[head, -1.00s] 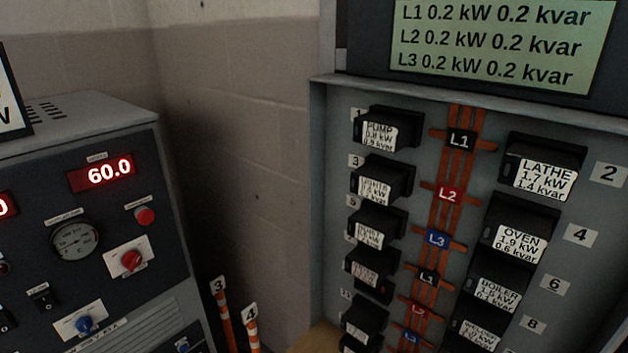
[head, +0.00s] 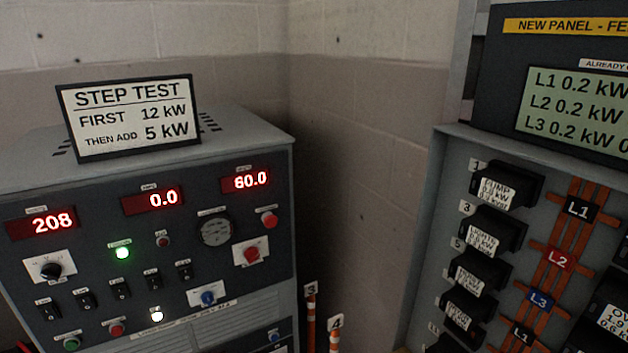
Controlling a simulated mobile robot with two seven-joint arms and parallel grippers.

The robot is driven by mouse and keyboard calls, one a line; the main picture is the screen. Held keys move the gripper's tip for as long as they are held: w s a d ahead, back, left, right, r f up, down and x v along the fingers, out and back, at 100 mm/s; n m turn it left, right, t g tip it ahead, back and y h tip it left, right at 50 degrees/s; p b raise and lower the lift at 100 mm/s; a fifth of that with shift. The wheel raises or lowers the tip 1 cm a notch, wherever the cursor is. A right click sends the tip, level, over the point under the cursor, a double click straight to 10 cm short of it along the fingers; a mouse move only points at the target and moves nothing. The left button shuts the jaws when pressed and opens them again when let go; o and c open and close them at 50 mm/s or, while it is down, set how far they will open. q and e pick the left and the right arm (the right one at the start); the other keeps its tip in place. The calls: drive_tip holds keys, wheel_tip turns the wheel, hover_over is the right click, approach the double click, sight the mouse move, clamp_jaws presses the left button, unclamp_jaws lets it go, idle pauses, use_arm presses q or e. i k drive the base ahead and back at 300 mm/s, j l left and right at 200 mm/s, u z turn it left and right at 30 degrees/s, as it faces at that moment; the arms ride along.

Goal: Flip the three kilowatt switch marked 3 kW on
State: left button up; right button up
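A grey load bank (head: 190,240) with a dark front stands at the left of the head view. A slanting row of small black rocker switches crosses its lower front: one at the left end (head: 47,310), one in the middle (head: 118,288) and one at the right end (head: 184,269), with others between. Each has a small white label above it. The labels are too small to read, so I cannot tell which switch is marked 3 kW. I cannot tell the switches' positions either. Neither of my grippers is in view.
The load bank's displays read 208 (head: 52,222), 0.0 (head: 151,199) and 60.0 (head: 246,181). A green lamp (head: 122,253) glows. A sign (head: 130,117) on top reads first 12 kW, then add 5 kW.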

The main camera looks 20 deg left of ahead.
sight(85, 302)
drive_tip(key=u, duration=1.6)
